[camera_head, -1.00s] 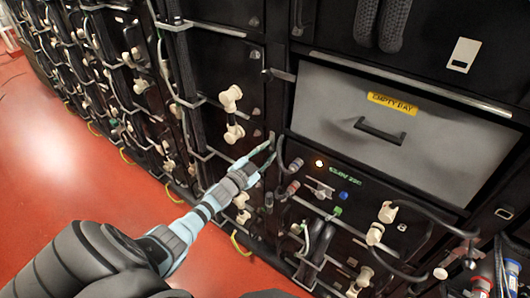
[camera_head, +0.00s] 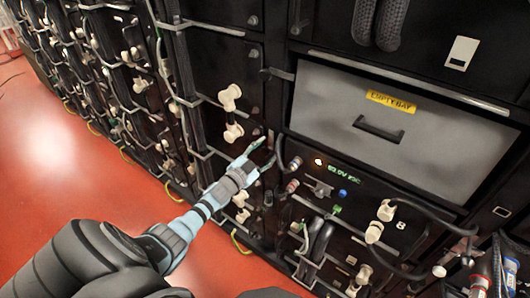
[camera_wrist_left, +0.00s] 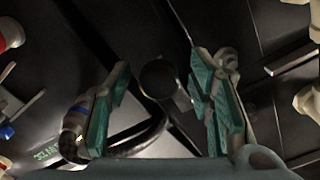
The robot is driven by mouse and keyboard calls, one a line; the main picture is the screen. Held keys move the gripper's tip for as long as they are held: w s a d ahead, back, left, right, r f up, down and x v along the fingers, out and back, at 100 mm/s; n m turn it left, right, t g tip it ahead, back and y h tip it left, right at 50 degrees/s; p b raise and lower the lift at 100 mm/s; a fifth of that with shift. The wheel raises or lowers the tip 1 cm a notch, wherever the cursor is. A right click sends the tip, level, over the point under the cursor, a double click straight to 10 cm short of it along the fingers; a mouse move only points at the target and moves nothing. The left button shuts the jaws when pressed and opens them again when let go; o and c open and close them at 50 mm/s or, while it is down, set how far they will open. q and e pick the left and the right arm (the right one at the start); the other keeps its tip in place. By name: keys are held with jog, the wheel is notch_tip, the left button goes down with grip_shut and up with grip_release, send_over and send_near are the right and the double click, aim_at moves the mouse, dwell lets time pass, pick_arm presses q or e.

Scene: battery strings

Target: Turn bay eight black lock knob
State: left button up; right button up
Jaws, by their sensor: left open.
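Bay eight is the black panel (camera_head: 345,222) below the empty bay, marked with a white 8 (camera_head: 401,226) and a lit green display (camera_head: 344,173). My left gripper (camera_head: 263,153) is at the panel's upper left edge, with its fingers pointing at the rack. In the left wrist view, the gripper (camera_wrist_left: 158,105) is open, with a green pad on each side. A round black knob (camera_wrist_left: 157,78) shows between and beyond the fingers. I cannot tell whether they touch it. The fingers hide the knob in the head view. My right gripper is not in view.
A dark cable (camera_wrist_left: 150,138) loops close to the left finger in the wrist view. Cream connectors (camera_head: 229,97) stick out of the neighbouring rack column. The empty bay drawer (camera_head: 340,105) is above. Red floor (camera_head: 90,170) is open at the left.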

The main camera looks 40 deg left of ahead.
pick_arm(q)
jog(key=shift+a, duration=0.1)
jog(key=shift+s+f, duration=0.1)
jog(key=shift+s, duration=0.2)
jog(key=s, duration=1.1)
jog(key=shift+s+d, duration=0.2)
